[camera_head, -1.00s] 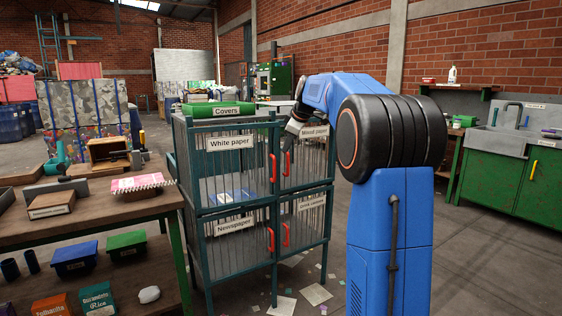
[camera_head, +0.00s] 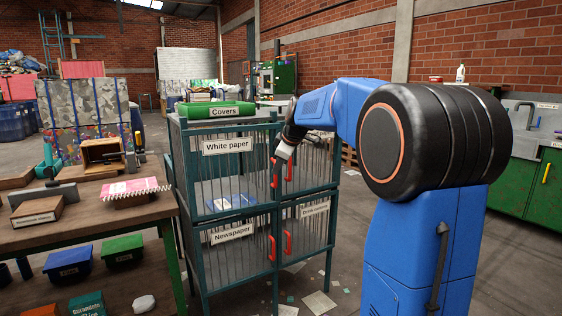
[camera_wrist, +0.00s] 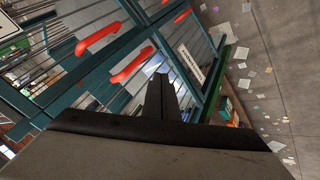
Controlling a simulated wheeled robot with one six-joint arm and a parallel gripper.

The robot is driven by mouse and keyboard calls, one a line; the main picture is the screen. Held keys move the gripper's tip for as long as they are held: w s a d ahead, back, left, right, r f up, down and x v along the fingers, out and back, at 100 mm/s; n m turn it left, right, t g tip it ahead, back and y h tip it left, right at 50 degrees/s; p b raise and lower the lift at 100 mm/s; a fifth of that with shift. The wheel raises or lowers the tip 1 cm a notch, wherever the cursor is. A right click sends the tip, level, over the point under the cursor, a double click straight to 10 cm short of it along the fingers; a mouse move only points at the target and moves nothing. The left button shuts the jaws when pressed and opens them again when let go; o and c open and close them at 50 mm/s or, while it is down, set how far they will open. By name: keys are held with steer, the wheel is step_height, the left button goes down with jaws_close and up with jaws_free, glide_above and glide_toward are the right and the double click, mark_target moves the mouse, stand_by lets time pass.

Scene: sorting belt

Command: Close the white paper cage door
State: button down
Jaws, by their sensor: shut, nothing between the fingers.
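The white paper cage door (camera_head: 227,147) is the upper left barred door of a teal cage, marked "White paper". It looks about flush with its frame; a small gap at the handle side cannot be told. Its red handle (camera_head: 274,174) stands at its right edge. My gripper (camera_head: 279,162) is shut and empty, in front of the upper doors by this handle. Whether it touches the door cannot be told. In the wrist view, the shut fingers (camera_wrist: 161,97) point toward the cage bars, near red handles (camera_wrist: 130,67). Blue-and-white paper (camera_head: 232,203) lies behind the bars.
The Newspaper door (camera_head: 232,233) is below, and the drink cartons door (camera_head: 314,211) is lower right. A green Covers box (camera_head: 217,111) sits on top. A cluttered workbench (camera_head: 90,222) stands close at left. Paper scraps (camera_head: 319,305) litter the floor at right.

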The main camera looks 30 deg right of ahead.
steer(key=w+d+f, duration=0.2)
steer(key=w, duration=0.3)
steer(key=shift+d+f, duration=0.2)
steer(key=shift+f, duration=0.2)
steer(key=shift+w, duration=0.1)
steer(key=shift+w+d, duration=0.2)
steer(key=shift+w, duration=0.6)
steer(key=shift+w+d, duration=0.2)
steer(key=shift+w, duration=0.55)
steer(key=shift+w+d, duration=0.1)
steer(key=shift+w, duration=0.25)
steer(key=shift+w+r, duration=0.2)
